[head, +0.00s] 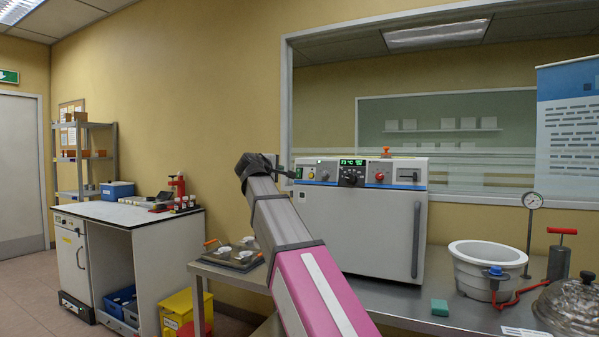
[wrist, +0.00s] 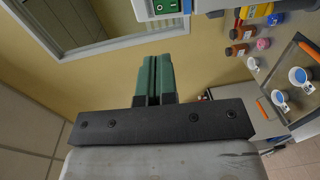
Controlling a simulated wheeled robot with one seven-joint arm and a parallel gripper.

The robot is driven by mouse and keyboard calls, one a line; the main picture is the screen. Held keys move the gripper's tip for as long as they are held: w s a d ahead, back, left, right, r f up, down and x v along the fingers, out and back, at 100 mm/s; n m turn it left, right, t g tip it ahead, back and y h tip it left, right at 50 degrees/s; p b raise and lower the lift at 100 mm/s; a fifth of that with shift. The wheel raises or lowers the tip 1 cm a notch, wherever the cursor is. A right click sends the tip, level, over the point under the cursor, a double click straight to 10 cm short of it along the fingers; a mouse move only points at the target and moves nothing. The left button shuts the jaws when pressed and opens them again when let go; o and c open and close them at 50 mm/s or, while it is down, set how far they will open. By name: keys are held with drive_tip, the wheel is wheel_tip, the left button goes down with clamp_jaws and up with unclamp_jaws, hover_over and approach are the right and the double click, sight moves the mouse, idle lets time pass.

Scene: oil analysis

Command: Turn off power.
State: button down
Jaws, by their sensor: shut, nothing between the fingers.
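The white oven (head: 385,232) stands on the metal bench, with a control panel (head: 345,174) along its top front. Its display (head: 352,162) is lit green and reads about 73 °C. In the wrist view a green switch (wrist: 166,6) sits on a white housing at the top edge, partly cut off by the frame. My gripper (wrist: 158,58) is shut and empty, its green fingers side by side, just below the housing in the picture; I cannot tell whether they touch it. In the head view my dark wrist is by the panel's left end, and the fingertips are mostly hidden.
A red knob (head: 379,177) and an orange-red knob (head: 386,152) are on the oven. A white tub (head: 484,262), a red-handled pump (head: 559,258) and a gauge (head: 532,201) stand to the right. A tray of small cups (head: 236,255) lies left of the oven.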

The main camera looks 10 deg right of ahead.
sight(299, 170)
drive_tip(key=shift+w, duration=0.1)
drive_tip(key=x, duration=1.4)
drive_tip(key=shift+w+d+r, duration=0.1)
drive_tip(key=shift+w+d, duration=0.05)
idle(0.3)
drive_tip(key=r+v, duration=0.3)
drive_tip(key=v, duration=1.1)
